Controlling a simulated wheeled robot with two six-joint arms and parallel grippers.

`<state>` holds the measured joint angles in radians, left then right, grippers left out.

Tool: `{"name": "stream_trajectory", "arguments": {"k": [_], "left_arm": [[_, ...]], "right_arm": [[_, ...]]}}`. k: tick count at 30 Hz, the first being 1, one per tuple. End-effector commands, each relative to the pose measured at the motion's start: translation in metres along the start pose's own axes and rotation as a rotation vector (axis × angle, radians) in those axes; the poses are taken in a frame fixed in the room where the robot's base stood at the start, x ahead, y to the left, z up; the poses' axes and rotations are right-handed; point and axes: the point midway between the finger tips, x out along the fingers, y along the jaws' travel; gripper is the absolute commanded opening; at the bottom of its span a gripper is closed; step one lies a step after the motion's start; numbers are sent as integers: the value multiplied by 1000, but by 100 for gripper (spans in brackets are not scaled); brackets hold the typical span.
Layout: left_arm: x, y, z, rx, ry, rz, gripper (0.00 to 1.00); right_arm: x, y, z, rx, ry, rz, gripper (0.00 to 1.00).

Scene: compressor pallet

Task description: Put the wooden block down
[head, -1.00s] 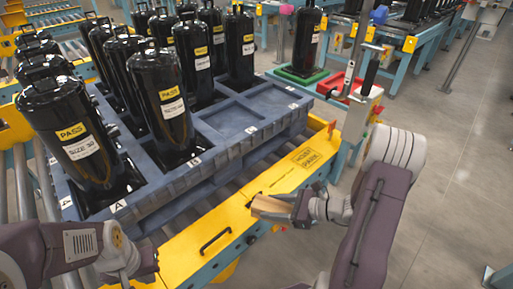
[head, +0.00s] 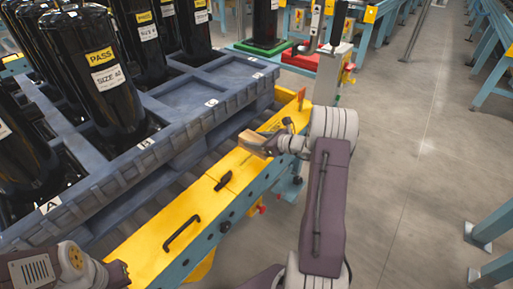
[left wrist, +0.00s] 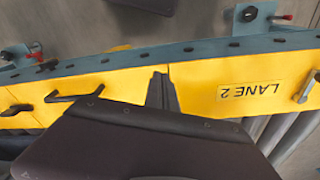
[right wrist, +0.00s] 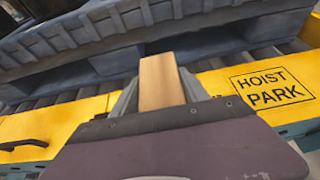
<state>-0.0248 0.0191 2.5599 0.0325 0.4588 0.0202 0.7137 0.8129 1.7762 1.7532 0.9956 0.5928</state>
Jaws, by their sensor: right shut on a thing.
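The wooden block (head: 253,141) is a light brown bar held in my right gripper (head: 268,145), over the far part of the yellow rail (head: 215,192). In the right wrist view the block (right wrist: 160,82) stands between the two grey fingers, which are shut on it. Its outer end points toward the blue pallet. I cannot tell whether it touches the rail. My left gripper (head: 120,273) is at the lower left of the head view. In the left wrist view its fingers (left wrist: 161,92) are together and empty above the rail.
The blue pallet (head: 176,128) with black compressors (head: 95,75) lies left of the rail. Handles (head: 181,234) stick up from the rail. The rail carries a "HOIST PARK" label (right wrist: 270,88) and a "LANE 2" label (left wrist: 249,98). Open floor (head: 410,150) lies to the right.

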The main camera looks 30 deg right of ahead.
Motion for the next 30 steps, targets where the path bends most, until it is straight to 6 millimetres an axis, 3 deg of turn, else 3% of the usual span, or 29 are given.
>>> {"name": "stream_trajectory", "arguments": {"k": [3, 7, 13, 20, 29, 30], "left_arm": [[14, 0, 2, 0, 0, 0, 0], [18, 0, 2, 0, 0, 0, 0], [19, 0, 2, 0, 0, 0, 0], [41, -1, 4, 0, 0, 0, 0], [40, -1, 4, 0, 0, 0, 0], [40, -1, 4, 0, 0, 0, 0]], "right_arm": [[30, -16, -11, -2, -2, 2, 3], [46, -27, -13, -2, -2, 1, 3], [50, -30, -15, 0, -1, 1, 3], [65, -29, -51, 2, -1, 1, 3], [65, -29, -52, 0, -1, 1, 3], [65, -29, -52, 0, 0, 1, 55]]}}
